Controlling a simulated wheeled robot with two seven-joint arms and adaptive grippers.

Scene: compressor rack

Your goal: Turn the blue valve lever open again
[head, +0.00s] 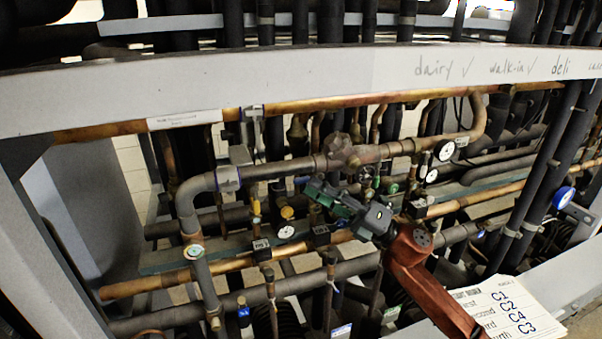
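My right gripper (322,195) reaches in from the lower right on its red-brown arm, its dark fingers pointing left in front of the pipes. It overlaps the piping just below a bulky brown valve body (345,151). Green parts show along its fingers, and I cannot tell whether they belong to the gripper or to something behind it. The gap between the fingertips is not clear. I cannot make out a blue valve lever with certainty; it may be hidden behind the gripper. A small blue piece (244,312) shows on the lower pipes at left. My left gripper is out of view.
A pale beam (230,88) with handwritten labels crosses the rack's front above the pipes. Copper and grey pipes, with gauges (285,231) and small valves, crowd the space around the gripper. A blue-rimmed gauge (564,197) is at right. A handwritten sheet (497,309) lies at lower right.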

